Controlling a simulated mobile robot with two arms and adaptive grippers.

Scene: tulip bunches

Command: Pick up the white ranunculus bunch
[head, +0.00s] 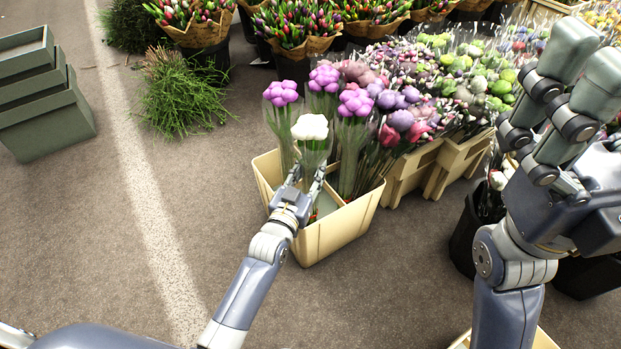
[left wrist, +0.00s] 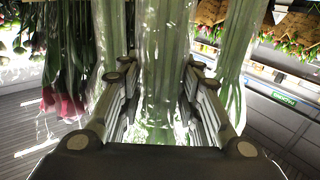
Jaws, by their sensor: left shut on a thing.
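The white ranunculus bunch (head: 310,128) stands upright in clear wrap at the front of a cream crate (head: 335,232). My left gripper (head: 307,180) is at the crate's near left side, shut on the stems of the white bunch below its head. In the left wrist view the wrapped green stems (left wrist: 165,65) pass between the two fingers of my left gripper (left wrist: 160,105). Several purple bunches (head: 355,102) stand beside and behind the white one. My right gripper (head: 568,85) is raised at the right side; I cannot tell whether it is open or shut.
More crates (head: 455,165) with mixed bunches stand to the right. A black bucket (head: 466,235) stands under my right arm. Tulip buckets (head: 292,65) line the back. Cut greenery (head: 180,95) and grey-green crates (head: 48,120) are at left. The floor at front left is clear.

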